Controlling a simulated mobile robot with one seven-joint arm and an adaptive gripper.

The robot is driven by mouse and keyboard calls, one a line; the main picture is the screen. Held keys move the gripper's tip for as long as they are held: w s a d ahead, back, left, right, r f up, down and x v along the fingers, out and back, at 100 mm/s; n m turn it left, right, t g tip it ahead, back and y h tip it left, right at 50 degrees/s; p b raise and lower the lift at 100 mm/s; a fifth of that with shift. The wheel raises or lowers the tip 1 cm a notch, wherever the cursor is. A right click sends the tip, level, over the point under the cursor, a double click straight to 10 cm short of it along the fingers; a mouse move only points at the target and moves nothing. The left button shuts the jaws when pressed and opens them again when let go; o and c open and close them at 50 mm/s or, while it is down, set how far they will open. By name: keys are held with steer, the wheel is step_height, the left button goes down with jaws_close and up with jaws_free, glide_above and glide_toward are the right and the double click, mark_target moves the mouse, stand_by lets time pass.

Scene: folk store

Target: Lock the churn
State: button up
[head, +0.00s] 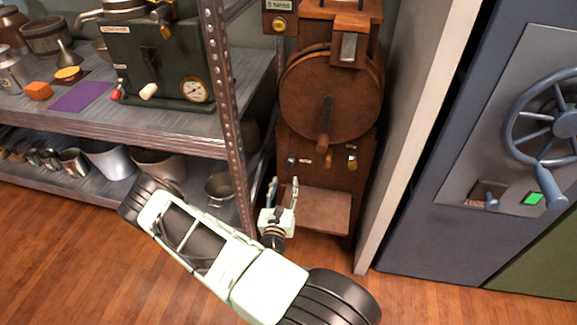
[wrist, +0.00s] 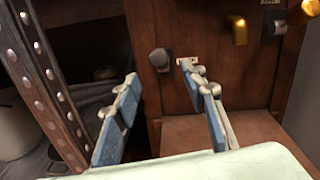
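The churn (head: 331,95) is a tall wooden machine with a round drum and a crank handle (head: 324,135) hanging down its front. Below the drum, a small dark knob (head: 291,161) sits on the left of the front panel, with a pale plate beside it. The same dark knob shows in the wrist view (wrist: 159,60), beyond the fingers. Brass fittings (head: 351,160) sit to its right. My gripper (head: 284,190) is open and empty below the knob, in front of the panel. In the wrist view its blue-padded fingers (wrist: 162,105) stand apart, and the right finger partly covers the plate.
A wooden ledge (head: 318,212) juts out at the churn's base, right of my gripper. A metal shelf post (head: 224,110) stands close on the left, beside shelves of pots. A pale partition (head: 408,135) and a blue safe-like door (head: 440,215) stand on the right.

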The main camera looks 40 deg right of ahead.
mark_target(288, 170)
steer(key=b+x, duration=0.1)
steer(key=x, duration=0.8)
steer(key=shift+b, duration=0.4)
steer(key=shift+c, duration=0.6)
jaws_close()
